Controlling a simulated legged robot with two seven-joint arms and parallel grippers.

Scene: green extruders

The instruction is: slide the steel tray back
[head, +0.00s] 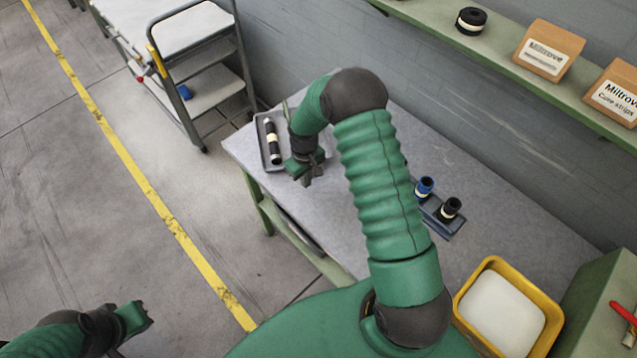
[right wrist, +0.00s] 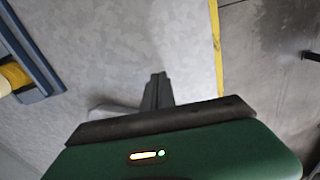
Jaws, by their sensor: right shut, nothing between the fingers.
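The steel tray (head: 262,151) is a shallow grey tray at the far left end of the grey table. A black cylinder with a cream band (head: 272,141) lies in it. My right gripper (head: 310,178) is just right of the tray in the head view, partly covering that side, and pointing down at the table. Its fingers are shut and empty, as the right wrist view (right wrist: 157,88) also shows. Whether it touches the tray is unclear. My left gripper (head: 146,314) is at the lower left over the floor, away from the table; its jaw opening is unclear.
A dark holder with a blue roll (head: 424,187) and a black roll (head: 450,208) stands on the table. A yellow bin (head: 467,316) is at lower right. A green shelf (head: 500,62) with boxes runs along the wall. A cart (head: 205,85) stands beyond the table's left end.

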